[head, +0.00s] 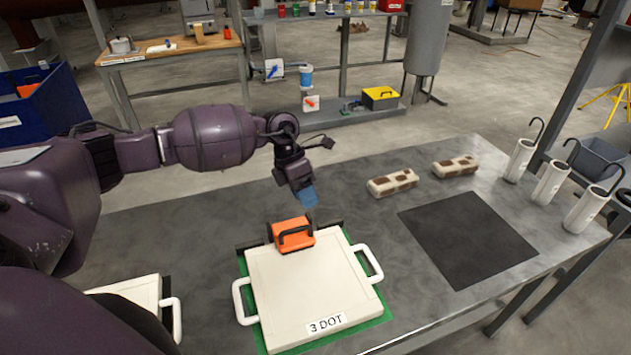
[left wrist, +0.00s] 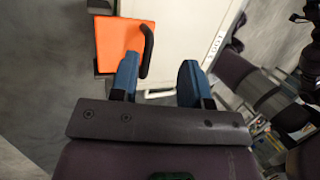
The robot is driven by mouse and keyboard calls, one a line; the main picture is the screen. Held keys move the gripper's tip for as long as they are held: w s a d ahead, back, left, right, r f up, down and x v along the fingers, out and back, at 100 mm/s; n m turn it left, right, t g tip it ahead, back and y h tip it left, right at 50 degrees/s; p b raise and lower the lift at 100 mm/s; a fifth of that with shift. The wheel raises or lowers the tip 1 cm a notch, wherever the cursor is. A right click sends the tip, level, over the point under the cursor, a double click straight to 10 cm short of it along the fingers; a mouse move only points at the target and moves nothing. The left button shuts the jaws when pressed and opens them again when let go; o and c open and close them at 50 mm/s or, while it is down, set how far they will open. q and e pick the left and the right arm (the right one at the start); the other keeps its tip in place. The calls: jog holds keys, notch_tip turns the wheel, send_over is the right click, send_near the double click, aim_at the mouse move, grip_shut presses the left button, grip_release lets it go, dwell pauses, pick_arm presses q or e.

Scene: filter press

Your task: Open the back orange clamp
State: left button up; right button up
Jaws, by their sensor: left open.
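An orange clamp (head: 293,236) with a black handle sits at the back edge of a white filter plate (head: 308,290) labelled "3 DOT". My left gripper (head: 306,196) is open and empty, above and just behind the clamp, with blue fingers pointing down. In the left wrist view the clamp (left wrist: 117,42) is at the upper left, with its black handle (left wrist: 147,50) near the tip of the left finger. The handle is not gripped; I cannot tell whether the finger touches it. The open left gripper (left wrist: 157,80) shows both fingers apart. My right gripper does not show clearly.
The plate has white side handles and lies on a green sheet (head: 372,308). A black square mat (head: 467,238), two spotted blocks (head: 392,183) and several white hooked cylinders (head: 551,182) are to the right. Another white plate (head: 130,292) is at the lower left.

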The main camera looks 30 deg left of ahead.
aim_at(295, 230)
pick_arm(q)
jog(key=s+f, duration=0.1)
jog(key=a+f+g+y, duration=0.1)
jog(key=s+a+f+m+y+b, duration=0.1)
jog(key=shift+s+f+g, duration=0.15)
jog(key=shift+s+g, duration=0.15)
jog(key=shift+s, duration=0.05)
jog(key=shift+b+x, duration=0.5)
jog(key=shift+x, duration=0.7)
jog(key=shift+b+x, duration=0.5)
jog(key=shift+x, duration=0.7)
jog(key=shift+d+f, duration=0.2)
jog(key=shift+f, duration=0.35)
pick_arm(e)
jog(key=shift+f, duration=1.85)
pick_arm(q)
jog(key=shift+s, duration=0.1)
